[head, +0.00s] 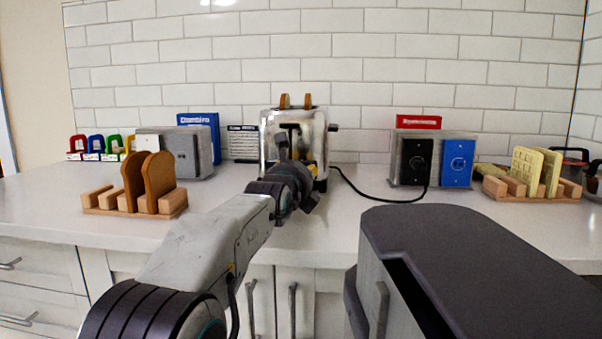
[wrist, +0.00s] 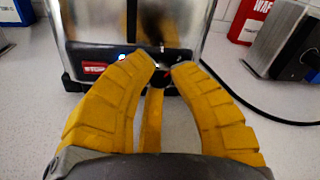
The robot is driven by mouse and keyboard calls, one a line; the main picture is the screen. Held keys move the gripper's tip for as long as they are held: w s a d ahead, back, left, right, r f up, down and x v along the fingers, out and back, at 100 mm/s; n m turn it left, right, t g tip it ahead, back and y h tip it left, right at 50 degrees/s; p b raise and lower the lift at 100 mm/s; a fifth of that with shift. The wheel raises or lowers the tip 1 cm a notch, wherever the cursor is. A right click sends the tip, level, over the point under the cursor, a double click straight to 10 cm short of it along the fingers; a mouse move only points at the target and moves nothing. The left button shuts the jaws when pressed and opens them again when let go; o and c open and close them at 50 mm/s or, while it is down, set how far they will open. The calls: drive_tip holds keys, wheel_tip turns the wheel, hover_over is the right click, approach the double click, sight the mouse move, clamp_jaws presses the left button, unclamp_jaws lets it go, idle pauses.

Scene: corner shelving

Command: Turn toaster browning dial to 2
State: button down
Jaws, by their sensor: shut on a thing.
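The chrome toaster (head: 318,148) stands on the counter against the tiled wall, with two brown bread slices (head: 296,101) showing above its top. In the wrist view the toaster's front (wrist: 95,52) has a dark lower panel with a red label (wrist: 92,68), a small blue light (wrist: 122,57) and a dark dial (wrist: 165,76). My gripper (wrist: 163,68) has its yellow fingertips closed around the dial at the panel. The fingertips cover part of the dial, so its setting cannot be read. In the head view my arm hides part of the toaster's front and my gripper (head: 300,160).
A wooden rack with brown bread (head: 135,205) stands at left, near a grey appliance (head: 185,150). At right are a grey box with black and blue plates (head: 438,150) and a rack with yellow waffles (head: 530,180). A black cord (head: 375,194) runs right from the toaster.

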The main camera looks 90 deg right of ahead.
drive_tip(key=shift+w, duration=0.1)
idle(0.5)
drive_tip(key=c, duration=1)
unclamp_jaws()
drive_tip(key=shift+d, duration=0.1)
drive_tip(key=shift+c, duration=0.2)
drive_tip(key=shift+v, duration=6.05)
drive_tip(key=shift+c, duration=0.3)
